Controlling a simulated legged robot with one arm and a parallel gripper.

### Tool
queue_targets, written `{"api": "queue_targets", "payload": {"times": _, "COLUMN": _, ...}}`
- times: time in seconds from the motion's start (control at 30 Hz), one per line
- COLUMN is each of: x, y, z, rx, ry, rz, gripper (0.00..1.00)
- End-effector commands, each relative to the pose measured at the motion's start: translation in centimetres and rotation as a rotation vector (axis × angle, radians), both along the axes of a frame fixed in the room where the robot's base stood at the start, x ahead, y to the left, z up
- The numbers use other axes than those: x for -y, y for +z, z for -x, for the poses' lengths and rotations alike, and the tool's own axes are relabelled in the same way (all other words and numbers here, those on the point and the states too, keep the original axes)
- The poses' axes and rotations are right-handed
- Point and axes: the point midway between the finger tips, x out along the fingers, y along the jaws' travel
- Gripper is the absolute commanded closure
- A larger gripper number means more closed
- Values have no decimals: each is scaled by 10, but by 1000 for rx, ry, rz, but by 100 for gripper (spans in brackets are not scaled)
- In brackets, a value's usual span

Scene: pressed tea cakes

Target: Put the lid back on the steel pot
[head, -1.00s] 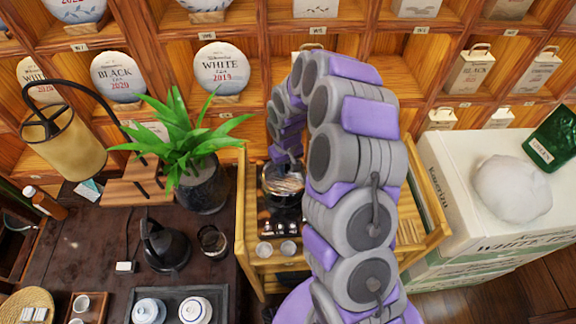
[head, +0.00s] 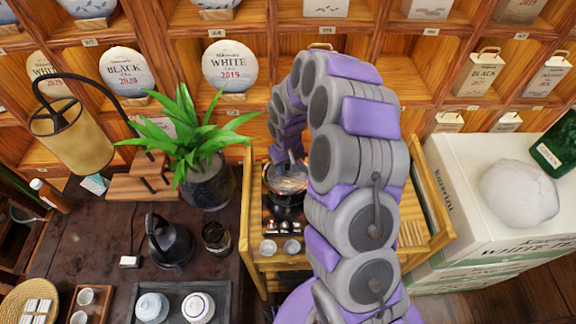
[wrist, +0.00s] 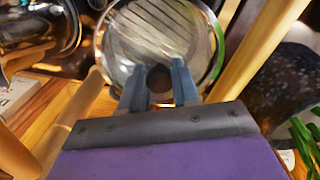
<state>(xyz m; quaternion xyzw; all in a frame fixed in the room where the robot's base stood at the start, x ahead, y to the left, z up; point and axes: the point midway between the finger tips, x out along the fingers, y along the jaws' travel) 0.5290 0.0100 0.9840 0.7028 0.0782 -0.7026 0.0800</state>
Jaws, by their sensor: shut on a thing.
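The round glass lid (wrist: 165,35) with a shiny steel rim fills the upper middle of the wrist view. My gripper (wrist: 159,84) is shut on its dark knob, one finger on each side. In the head view the lid (head: 287,177) shows as a pale shiny disc over the wooden stand, just under my gripper (head: 288,160), which is partly hidden by my arm. A dark, round, shiny-rimmed vessel (wrist: 50,28) at upper left of the wrist view may be the steel pot. I cannot tell whether the lid touches anything below it.
The lid is over a narrow wooden stand (head: 254,225) with small cups (head: 268,247). A potted plant (head: 208,180) stands close on the left, a black kettle (head: 168,242) on the dark table. White boxes (head: 470,165) stand to the right, shelves behind.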

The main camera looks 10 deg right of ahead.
Motion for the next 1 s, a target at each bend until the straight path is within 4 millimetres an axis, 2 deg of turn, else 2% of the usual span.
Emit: {"api": "queue_targets", "payload": {"times": 1.0, "x": 5, "y": -3, "z": 0, "rx": 0, "ry": -1, "rz": 0, "gripper": 100}}
